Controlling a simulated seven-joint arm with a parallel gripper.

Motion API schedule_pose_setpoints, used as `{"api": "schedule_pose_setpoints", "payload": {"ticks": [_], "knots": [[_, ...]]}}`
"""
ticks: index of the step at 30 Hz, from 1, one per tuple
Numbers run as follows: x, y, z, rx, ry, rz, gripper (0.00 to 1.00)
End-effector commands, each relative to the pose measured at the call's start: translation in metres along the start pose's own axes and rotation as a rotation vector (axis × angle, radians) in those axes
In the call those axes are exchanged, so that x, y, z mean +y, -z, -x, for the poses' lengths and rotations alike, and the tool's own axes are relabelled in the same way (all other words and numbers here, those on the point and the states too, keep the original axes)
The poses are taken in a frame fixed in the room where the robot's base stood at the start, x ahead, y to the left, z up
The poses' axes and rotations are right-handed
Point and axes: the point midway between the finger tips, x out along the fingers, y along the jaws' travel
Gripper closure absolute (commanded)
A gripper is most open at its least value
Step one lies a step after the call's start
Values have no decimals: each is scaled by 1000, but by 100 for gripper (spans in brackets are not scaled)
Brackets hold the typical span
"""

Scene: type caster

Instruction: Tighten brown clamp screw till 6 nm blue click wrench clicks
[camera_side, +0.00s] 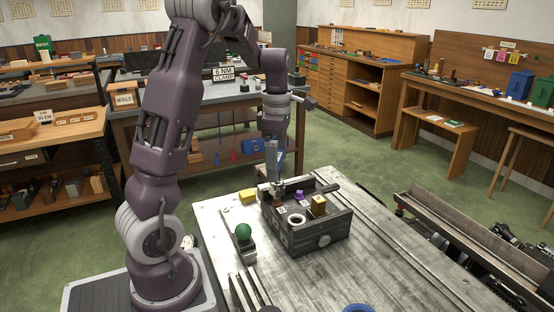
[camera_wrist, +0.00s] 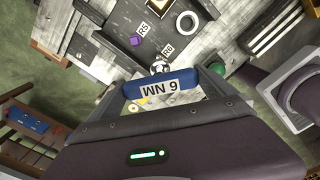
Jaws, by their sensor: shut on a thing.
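My gripper (camera_wrist: 160,92) is shut on the blue click wrench (camera_wrist: 188,80), whose white label reads 6 NM. The wrench lies across the jaws in the wrist view, with its round metal head (camera_wrist: 160,66) at the edge of the grey caster block. In the side view my gripper (camera_side: 272,186) is low over the left rear corner of the caster block (camera_side: 318,238). A small brown part (camera_side: 278,199) shows just below it. I cannot tell whether the wrench head touches the brown clamp screw, as the head and gripper cover that spot.
The block carries a purple knob (camera_side: 299,194), a brass block (camera_side: 319,205) and a white ring (camera_side: 297,219). Labels R5 and R6 show in the wrist view. A green ball (camera_side: 243,231) stands left of it, and a yellow piece (camera_side: 248,195) lies behind. The table's right front is mostly clear.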

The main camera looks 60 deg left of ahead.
Motion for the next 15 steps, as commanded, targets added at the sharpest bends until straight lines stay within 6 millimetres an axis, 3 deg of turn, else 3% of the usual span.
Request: {"api": "schedule_pose_setpoints", "payload": {"ticks": [15], "knots": [[0,0,-13,0,0,0,79]]}}
